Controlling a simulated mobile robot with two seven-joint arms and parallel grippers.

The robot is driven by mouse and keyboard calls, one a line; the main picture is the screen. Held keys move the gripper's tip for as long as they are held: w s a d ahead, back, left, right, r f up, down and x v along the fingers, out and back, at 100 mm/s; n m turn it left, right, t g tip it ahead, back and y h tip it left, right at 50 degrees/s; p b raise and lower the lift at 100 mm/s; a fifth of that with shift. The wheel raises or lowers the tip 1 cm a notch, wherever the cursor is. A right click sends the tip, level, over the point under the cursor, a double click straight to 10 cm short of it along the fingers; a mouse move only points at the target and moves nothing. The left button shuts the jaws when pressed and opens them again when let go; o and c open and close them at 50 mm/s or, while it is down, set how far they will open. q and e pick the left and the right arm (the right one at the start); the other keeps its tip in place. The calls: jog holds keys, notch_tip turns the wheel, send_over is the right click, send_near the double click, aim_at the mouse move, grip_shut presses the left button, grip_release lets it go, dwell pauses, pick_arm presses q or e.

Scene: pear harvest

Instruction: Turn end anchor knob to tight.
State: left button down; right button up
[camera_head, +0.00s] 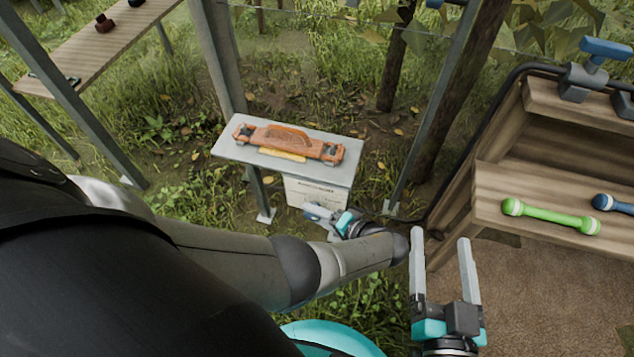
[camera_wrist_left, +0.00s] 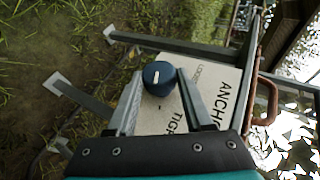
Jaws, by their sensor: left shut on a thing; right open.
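The end anchor knob (camera_wrist_left: 157,78) is dark blue with a short white mark and sits on a pale panel (camera_wrist_left: 222,92) in the left wrist view. The panel carries the words ANCHOR, LOOSE and TIGHT, partly cut off or covered. The white mark runs roughly up and down in that view; I cannot tell which word it indicates. My left gripper (camera_wrist_left: 156,84) has a finger on each side of the knob and is shut on it. In the head view the panel (camera_head: 318,189) hangs below a small grey table, with my left gripper (camera_head: 322,214) at its lower edge. My right gripper (camera_head: 441,240) is open and empty.
An orange tool (camera_head: 288,141) lies on the small grey table (camera_head: 338,173). A wooden shelf (camera_head: 500,185) at the right holds a green-ended bar (camera_head: 550,216) and blue tools. Metal posts (camera_head: 218,55) stand behind. A wooden bench (camera_head: 60,60) is at upper left.

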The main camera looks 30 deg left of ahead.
dwell(0.3)
pick_arm(q)
jog(key=shift+c, duration=1.4)
grip_release()
